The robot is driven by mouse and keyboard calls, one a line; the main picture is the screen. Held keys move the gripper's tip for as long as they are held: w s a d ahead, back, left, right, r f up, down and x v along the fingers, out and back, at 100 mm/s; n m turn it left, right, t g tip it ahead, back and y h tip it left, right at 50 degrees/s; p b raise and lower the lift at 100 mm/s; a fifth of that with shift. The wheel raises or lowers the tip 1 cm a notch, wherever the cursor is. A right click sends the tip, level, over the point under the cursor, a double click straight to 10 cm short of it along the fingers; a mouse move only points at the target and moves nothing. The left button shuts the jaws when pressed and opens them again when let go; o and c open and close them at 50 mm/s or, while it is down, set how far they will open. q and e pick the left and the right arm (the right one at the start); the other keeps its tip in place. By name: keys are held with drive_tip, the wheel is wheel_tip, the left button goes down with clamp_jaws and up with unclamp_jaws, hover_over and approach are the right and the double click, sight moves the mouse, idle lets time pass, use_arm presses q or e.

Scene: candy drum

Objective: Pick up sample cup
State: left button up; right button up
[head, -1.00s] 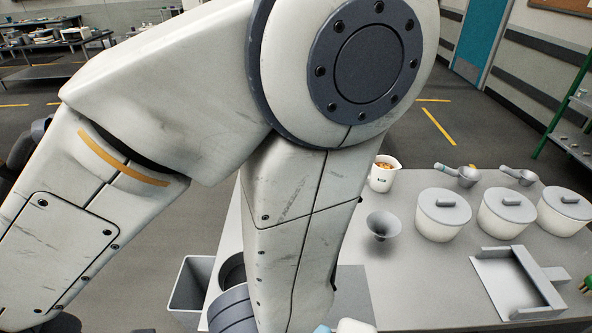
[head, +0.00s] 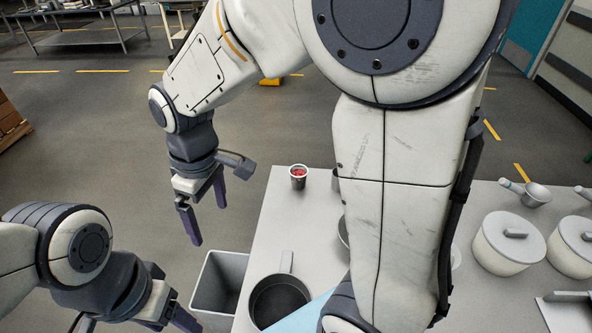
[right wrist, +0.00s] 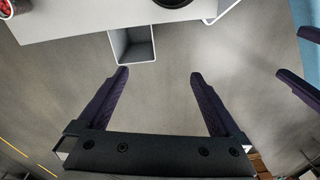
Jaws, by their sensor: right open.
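The sample cup (head: 298,177) is a small grey cup with red pieces in it, upright near the table's far left corner. Its edge also shows at the top left of the right wrist view (right wrist: 5,8). My right gripper (head: 207,222) is open and empty, pointing down left of the table, to the left of the cup and apart from it. Its two dark purple fingers are spread in the right wrist view (right wrist: 158,74). My left gripper (head: 170,322) is low at the bottom left, its fingers apart and partly cut off by the frame.
A grey bin (head: 205,283) stands against the left edge of the table (head: 283,222). A dark round pan (head: 278,302) lies beside a light blue surface (head: 308,314). Lidded pots (head: 509,243) and a scoop (head: 530,193) are at right. My right arm hides the table's middle.

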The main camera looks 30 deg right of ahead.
drive_tip(key=w+d+f, duration=0.3)
drive_tip(key=w+d, duration=0.6)
drive_tip(key=w, duration=0.4)
drive_tip(key=n+p, duration=0.2)
approach(299, 172)
wheel_tip(299, 172, down, 2)
drive_tip(key=s+a, duration=0.2)
drive_tip(key=shift+h, duration=0.4)
wheel_tip(299, 172, down, 6)
drive_tip(key=shift+w+r+p, duration=0.2)
drive_tip(key=shift+p, duration=0.9)
drive_tip(key=shift+f, duration=0.2)
drive_tip(key=c, duration=1.4)
